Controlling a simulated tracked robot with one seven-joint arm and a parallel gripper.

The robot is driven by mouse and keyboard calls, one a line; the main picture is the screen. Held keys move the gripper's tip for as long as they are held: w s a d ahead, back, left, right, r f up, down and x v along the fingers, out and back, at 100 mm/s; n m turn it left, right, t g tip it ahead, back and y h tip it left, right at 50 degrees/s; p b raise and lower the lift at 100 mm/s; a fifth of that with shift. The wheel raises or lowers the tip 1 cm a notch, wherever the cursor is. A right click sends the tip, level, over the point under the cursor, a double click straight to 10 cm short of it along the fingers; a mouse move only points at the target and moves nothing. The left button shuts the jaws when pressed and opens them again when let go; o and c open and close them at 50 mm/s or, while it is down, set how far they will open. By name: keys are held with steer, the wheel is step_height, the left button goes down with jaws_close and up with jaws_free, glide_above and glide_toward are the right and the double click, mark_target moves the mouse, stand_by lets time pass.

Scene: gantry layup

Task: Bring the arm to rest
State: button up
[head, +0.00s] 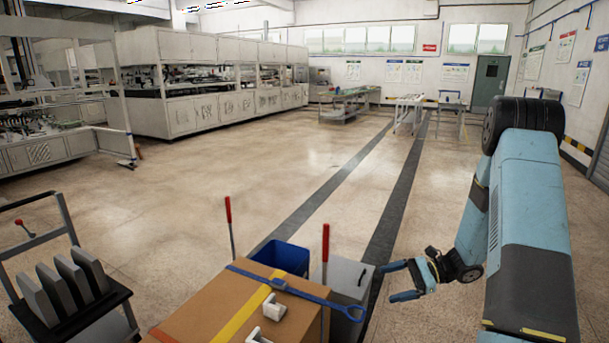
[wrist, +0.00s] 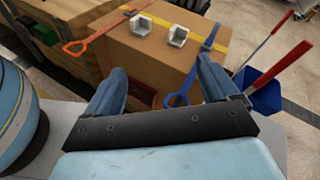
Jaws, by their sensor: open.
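My blue arm comes in from the right side of the head view and bends down to my gripper (head: 393,281). The gripper hangs in the air to the right of a cardboard box and a grey bin. Its two blue fingers are apart with nothing between them. In the wrist view my gripper (wrist: 160,85) also shows open, its fingers spread in front of the cardboard box (wrist: 165,58).
The cardboard box (head: 205,310) has straps and white corner pieces on top. Beside it are a blue bucket (head: 283,256), a grey bin (head: 345,275) and red-handled tools. A cart (head: 65,325) holding grey plates stands at left. The floor beyond is clear.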

steer(key=s+a+r+n+h, duration=0.1)
steer(key=s+r+n+h, duration=0.4)
steer(key=r, duration=0.4)
steer(key=s+a+r+n+h, duration=0.2)
steer(key=s+r, duration=0.4)
steer(key=r, duration=0.2)
steer(key=s+a+r+n+h, duration=0.1)
steer(key=s+r+n+h, duration=0.4)
steer(key=r, duration=0.4)
steer(key=s+d+r+n+t+h, duration=0.1)
steer(key=s+r+t, duration=0.4)
steer(key=s, duration=0.5)
steer(key=shift+s+d+r+n+h, duration=0.3)
steer(key=shift+r+n+h, duration=0.45)
steer(key=shift+r, duration=0.3)
